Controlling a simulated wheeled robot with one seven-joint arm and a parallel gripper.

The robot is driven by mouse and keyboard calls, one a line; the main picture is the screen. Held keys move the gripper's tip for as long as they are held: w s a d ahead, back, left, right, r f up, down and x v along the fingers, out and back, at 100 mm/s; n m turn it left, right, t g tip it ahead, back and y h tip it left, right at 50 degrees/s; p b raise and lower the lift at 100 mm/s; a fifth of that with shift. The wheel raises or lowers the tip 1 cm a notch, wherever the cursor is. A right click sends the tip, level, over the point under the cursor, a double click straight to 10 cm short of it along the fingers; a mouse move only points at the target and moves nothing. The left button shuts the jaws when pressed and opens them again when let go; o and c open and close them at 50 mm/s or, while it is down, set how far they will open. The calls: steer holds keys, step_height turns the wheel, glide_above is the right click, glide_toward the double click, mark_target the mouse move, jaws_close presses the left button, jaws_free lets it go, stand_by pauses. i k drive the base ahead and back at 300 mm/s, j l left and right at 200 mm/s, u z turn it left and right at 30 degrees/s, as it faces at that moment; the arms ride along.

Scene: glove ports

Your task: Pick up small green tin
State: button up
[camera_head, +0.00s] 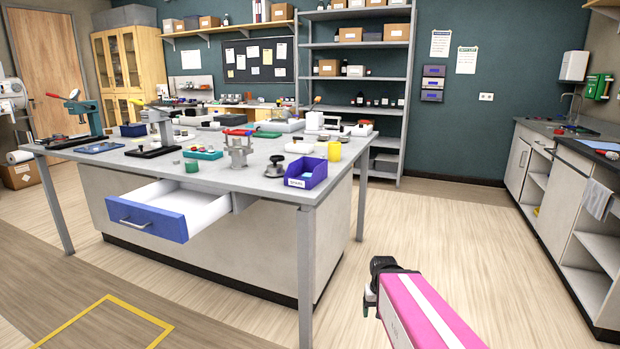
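A small green tin (192,166) stands on the grey table top (225,176) near its front edge, left of a grey metal device with a red top (238,150). It is above the open blue drawer. My pink and white arm shows at the lower right, ending in a dark part (383,268) that seems to be my gripper. It is over the floor, to the right of the table and well apart from the tin. Its fingers cannot be made out, and nothing held shows.
The blue-fronted drawer (150,222) sticks out of the table's front. A blue bin (306,173), a yellow cup (334,151), a teal tray (203,153) and a black-based press (153,150) stand around the tin. Floor right of the table is clear up to the counter (575,190).

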mark_target(191, 165)
steer(key=u, duration=1.35)
